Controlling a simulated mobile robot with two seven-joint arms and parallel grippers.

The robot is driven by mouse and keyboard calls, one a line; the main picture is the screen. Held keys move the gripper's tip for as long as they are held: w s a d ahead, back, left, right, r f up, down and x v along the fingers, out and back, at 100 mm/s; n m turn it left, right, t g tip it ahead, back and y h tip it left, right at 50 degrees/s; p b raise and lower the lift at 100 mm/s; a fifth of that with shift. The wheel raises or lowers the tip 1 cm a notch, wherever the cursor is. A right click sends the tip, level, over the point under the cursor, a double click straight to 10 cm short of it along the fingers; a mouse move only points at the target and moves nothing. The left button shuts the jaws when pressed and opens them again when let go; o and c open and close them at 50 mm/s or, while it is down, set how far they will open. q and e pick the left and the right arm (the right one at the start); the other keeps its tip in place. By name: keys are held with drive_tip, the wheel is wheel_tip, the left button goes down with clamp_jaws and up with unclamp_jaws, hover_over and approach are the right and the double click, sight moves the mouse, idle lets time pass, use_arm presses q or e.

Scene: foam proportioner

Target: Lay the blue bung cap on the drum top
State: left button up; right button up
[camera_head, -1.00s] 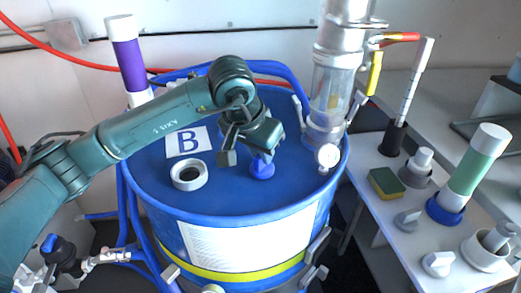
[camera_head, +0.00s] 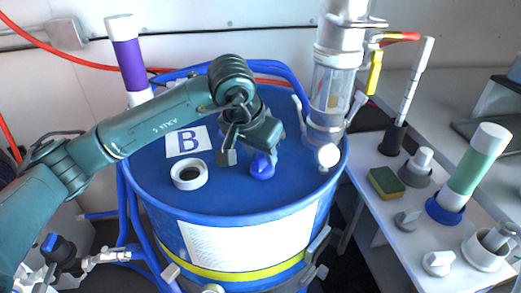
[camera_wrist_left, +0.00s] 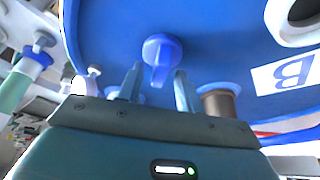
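The blue bung cap (camera_head: 262,167) is at the drum top (camera_head: 235,200), right of the white-collared opening (camera_head: 189,174). In the left wrist view the cap (camera_wrist_left: 161,52) shows as a round disc with a tab towards my gripper. I cannot tell whether it rests fully flat. My left gripper (camera_head: 254,152) is just above and behind the cap. Its two fingers (camera_wrist_left: 155,88) are apart, one on each side of the tab, with gaps showing, so it is open. Part of the cap is hidden by the gripper in the head view. My right gripper is not in view.
A clear cylinder (camera_head: 331,90) with a round gauge (camera_head: 328,156) stands at the drum's right rim. A "B" label (camera_head: 188,141) lies behind the opening. The right-hand table holds a sponge (camera_head: 386,182), a green-banded tube (camera_head: 472,165) and several small parts. The drum's front top is clear.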

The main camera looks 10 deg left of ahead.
use_arm(q)
drive_tip(key=b+v, duration=0.1)
drive_tip(key=v, duration=1.1)
drive_tip(key=shift+f, duration=0.1)
